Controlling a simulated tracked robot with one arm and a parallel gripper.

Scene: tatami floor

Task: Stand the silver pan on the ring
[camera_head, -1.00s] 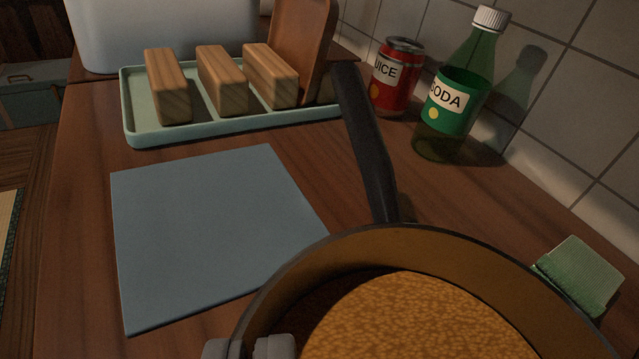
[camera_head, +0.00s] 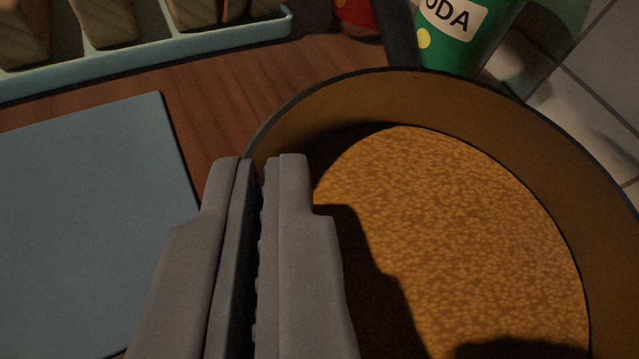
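A round pan (camera_head: 600,215) fills the right of the view. Its inside looks orange-brown in warm light rather than silver, with a speckled base or filling, and its dark handle (camera_head: 399,42) points away toward the bottle. My gripper (camera_head: 260,162) is at the pan's left wall, one finger outside and one inside. The fingers are nearly together with the rim running between them, so it looks shut on the wall. The pan's near side is out of frame, and whether it touches the counter cannot be told. No ring can be made out.
A flat blue-grey mat or board (camera_head: 85,215) lies left of the pan. A pale green tray (camera_head: 150,62) with wooden blocks (camera_head: 100,22) stands at the back left.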

